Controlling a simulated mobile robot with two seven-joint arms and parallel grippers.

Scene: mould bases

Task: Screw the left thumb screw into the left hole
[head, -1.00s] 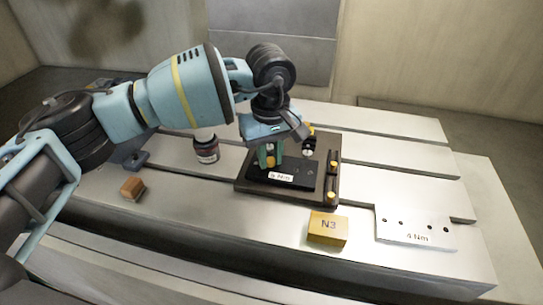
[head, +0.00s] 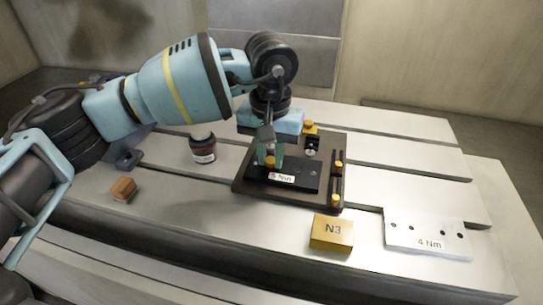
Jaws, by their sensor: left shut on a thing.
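My left gripper (head: 269,158) points down over the left part of the black mould base (head: 240,185). It is shut on the left thumb screw (head: 270,161), whose yellow head shows between the green fingertips. The left hole is hidden under the screw and fingers, so I cannot tell how deep the screw sits. The black plate on the base carries a white "5 Nm" label (head: 281,178). My right gripper is not in view.
A yellow "N3" block (head: 331,232) and a white "4 Nm" plate with holes (head: 428,236) lie to the right. A dark jar (head: 203,148) and a wooden cube (head: 124,188) are to the left. Yellow knobs (head: 338,164) stand on the base's right side.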

